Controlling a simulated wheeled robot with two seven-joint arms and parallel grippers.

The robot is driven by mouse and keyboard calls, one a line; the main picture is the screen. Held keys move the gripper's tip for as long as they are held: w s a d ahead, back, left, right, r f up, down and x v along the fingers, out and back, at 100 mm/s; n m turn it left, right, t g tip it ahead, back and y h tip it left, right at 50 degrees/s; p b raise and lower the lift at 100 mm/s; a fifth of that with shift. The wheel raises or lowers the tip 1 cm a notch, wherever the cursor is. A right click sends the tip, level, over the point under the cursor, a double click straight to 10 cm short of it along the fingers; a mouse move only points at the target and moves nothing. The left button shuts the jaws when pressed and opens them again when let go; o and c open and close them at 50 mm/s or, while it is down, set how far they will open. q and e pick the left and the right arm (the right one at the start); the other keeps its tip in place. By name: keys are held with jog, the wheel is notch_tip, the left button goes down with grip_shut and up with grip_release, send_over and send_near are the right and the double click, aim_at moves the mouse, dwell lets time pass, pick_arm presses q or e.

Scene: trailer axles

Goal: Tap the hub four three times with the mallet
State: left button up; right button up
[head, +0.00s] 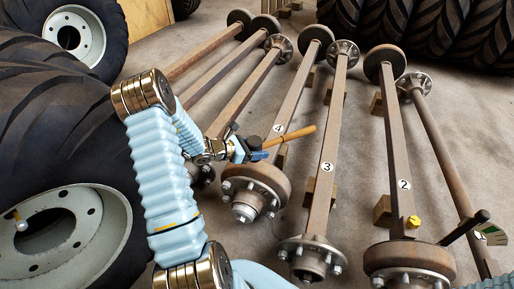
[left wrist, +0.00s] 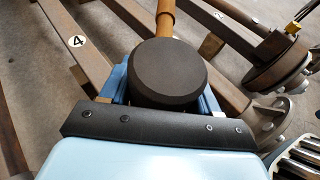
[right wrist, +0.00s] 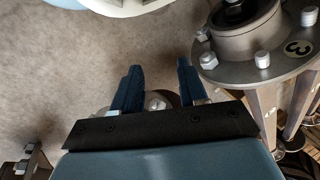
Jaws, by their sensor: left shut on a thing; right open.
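Hub four (head: 254,190) is the rusty drum with a studded metal face at the near end of the axle marked 4 (head: 279,128). My left gripper (head: 244,150) is shut on the mallet and holds it above and just left of that hub, apart from it. The mallet's tan handle (head: 290,136) points right in the head view. Its round black head (left wrist: 167,72) sits between the fingers in the left wrist view. My right gripper (right wrist: 158,85) is open and empty, beside a studded hub (right wrist: 245,40) with a 3 label near it. It is not visible in the head view.
The axles marked 3 (head: 327,167) and 2 (head: 404,184) lie to the right on wooden blocks. A black-handled tool (head: 465,226) is by axle 2. Large tyres (head: 60,130) stand at the left and more (head: 420,30) at the back. Bare concrete shows between axles.

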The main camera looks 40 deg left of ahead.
pick_arm(q)
notch_tip(320, 180, down, 5)
jog(key=b, duration=0.4)
jog(key=shift+f+b, duration=0.15)
jog(key=shift+b, duration=0.25)
jog(key=shift+r+p, duration=0.55)
jog(key=shift+c, duration=0.7)
jog(key=shift+r+p, duration=1.55)
jog(key=shift+r, duration=0.75)
jog(key=shift+f, duration=0.15)
notch_tip(320, 180, down, 5)
jog(key=b, duration=0.4)
grip_shut()
jog(key=shift+r, duration=0.6)
notch_tip(320, 180, up, 4)
jog(key=p, duration=0.3)
